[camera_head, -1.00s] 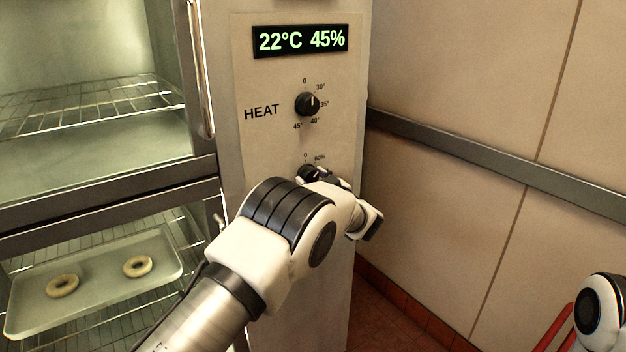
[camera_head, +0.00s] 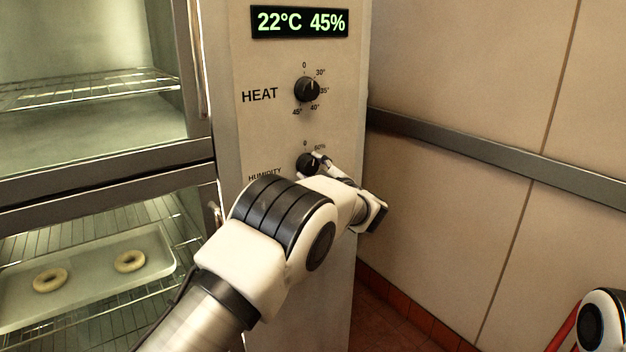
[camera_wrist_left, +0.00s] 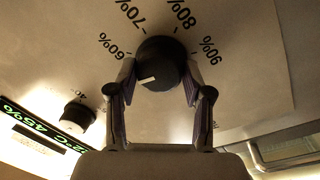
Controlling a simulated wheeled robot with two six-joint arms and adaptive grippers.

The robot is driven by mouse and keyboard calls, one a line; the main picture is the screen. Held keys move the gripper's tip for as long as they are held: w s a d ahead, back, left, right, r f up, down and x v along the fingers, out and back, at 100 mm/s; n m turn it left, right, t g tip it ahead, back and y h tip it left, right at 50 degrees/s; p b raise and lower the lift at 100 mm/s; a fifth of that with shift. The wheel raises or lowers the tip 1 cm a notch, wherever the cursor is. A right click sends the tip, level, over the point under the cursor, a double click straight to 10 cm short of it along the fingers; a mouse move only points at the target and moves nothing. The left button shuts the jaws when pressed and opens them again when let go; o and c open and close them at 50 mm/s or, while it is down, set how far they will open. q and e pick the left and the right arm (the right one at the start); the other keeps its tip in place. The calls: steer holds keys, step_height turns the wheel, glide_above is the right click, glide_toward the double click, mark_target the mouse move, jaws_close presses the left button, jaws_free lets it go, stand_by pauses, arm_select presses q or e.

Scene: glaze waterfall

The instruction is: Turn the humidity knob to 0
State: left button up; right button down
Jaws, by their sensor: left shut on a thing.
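The humidity knob (camera_head: 305,162) is round and black, low on the control panel, partly covered by my left gripper (camera_head: 314,163) in the head view. In the left wrist view, the fingers of my left gripper (camera_wrist_left: 159,76) stand on either side of the humidity knob (camera_wrist_left: 160,58), shut on it. Its white mark points to the lower left of that view. Labels 60% to 90% show around it; the 0 shows above the knob in the head view. The display (camera_head: 300,22) reads 22°C 45%. My right gripper is not in view.
The heat knob (camera_head: 307,89) sits above the humidity knob, below the display. On the left, a glass-fronted cabinet holds wire racks and a tray (camera_head: 88,287) with two dough rings. A tiled wall (camera_head: 470,90) with a grey rail (camera_head: 490,155) stands to the right.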

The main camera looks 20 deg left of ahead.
arm_select(q)
steer(key=shift+n+b, duration=1.05)
steer(key=shift+n, duration=0.35)
steer(key=o, duration=1.2)
steer(key=shift+a, duration=0.1)
